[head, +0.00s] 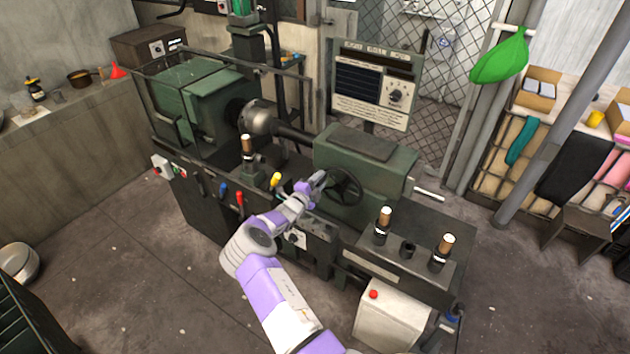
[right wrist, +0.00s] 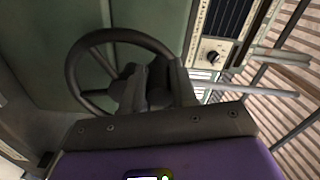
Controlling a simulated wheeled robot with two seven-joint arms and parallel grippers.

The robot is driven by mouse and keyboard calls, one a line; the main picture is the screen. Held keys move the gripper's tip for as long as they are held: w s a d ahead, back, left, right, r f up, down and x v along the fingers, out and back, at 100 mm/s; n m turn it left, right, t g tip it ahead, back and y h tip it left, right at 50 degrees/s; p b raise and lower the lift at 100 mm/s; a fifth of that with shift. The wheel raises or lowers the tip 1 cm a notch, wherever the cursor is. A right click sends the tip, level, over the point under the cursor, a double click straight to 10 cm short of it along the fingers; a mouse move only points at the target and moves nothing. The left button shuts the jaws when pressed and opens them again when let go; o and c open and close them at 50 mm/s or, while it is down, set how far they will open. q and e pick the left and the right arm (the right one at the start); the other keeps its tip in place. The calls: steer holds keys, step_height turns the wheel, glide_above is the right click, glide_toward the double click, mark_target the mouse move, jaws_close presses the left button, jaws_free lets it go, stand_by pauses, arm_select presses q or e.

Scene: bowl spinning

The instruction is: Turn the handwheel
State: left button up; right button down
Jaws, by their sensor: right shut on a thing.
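The handwheel (head: 345,186) is a dark spoked ring on the front of the green housing at the right part of the machine. It also shows in the right wrist view (right wrist: 88,56), close in front of the fingers. My right gripper (head: 323,178) reaches the left side of the wheel in the head view. In the right wrist view the right gripper's fingers (right wrist: 156,88) overlap the wheel's lower right part and are shut on it. The exact contact is partly hidden by the fingers. My left gripper is not in view.
The green lathe (head: 365,160) fills the middle, with a chuck (head: 258,117) at its left and a sign panel (head: 372,82) behind. Levers with yellow (head: 276,180) and red (head: 239,198) knobs stand near my arm. Wood-topped handles (head: 385,218) rise at the right. The floor in front is open.

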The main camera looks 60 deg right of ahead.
steer(key=c, duration=0.9)
jaws_free()
steer(key=shift+a, duration=0.1)
steer(key=a, duration=0.7)
steer(key=shift+a+p, duration=0.25)
steer(key=shift+p, duration=0.05)
